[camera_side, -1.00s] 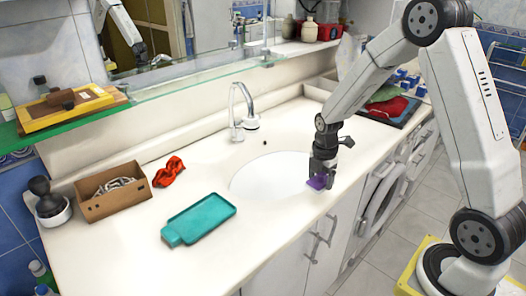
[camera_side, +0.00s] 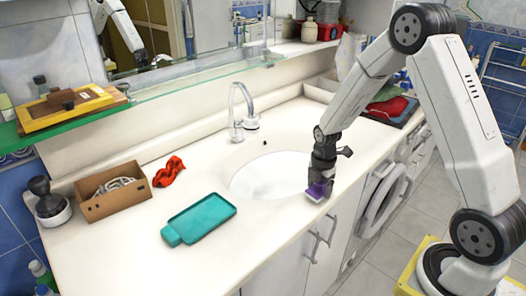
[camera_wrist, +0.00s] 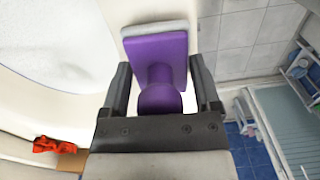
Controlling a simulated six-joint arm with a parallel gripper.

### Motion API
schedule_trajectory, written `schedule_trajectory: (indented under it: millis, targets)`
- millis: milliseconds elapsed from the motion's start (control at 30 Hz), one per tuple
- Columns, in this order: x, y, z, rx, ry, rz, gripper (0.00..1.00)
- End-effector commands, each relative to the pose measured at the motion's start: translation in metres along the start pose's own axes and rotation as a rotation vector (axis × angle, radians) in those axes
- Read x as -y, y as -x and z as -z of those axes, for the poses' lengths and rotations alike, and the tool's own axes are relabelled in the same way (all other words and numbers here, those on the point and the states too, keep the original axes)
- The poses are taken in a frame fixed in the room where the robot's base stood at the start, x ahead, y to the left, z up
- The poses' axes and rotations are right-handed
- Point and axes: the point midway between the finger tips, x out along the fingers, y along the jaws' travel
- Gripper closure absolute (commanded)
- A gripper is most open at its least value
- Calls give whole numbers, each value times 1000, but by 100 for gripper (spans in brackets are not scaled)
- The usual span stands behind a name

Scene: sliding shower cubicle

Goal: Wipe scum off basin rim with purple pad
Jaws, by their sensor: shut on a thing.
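The purple pad (camera_wrist: 157,58) is a purple block with a round knob and a pale grey-white face. My gripper (camera_wrist: 162,88) is shut on its knob, seen in the wrist view. In the side view my gripper (camera_side: 321,177) holds the purple pad (camera_side: 318,191) at the front right of the white basin (camera_side: 268,177), low over the counter near its front edge. I cannot tell whether the pad touches the surface. The basin's rim (camera_side: 243,196) shows white, and no scum can be made out on it. The wrist view shows the basin (camera_wrist: 60,45) at the left.
A chrome faucet (camera_side: 240,112) stands behind the basin. A glass shelf (camera_side: 190,80) runs along the back. The counter's front left is clear.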

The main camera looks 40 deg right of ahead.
Motion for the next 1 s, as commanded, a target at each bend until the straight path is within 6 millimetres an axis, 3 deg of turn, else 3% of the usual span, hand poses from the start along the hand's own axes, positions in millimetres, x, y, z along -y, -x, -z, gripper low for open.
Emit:
schedule_trajectory:
  millis: [1000]
  targets:
    - [0, -11, 0, 0, 0, -1, 67]
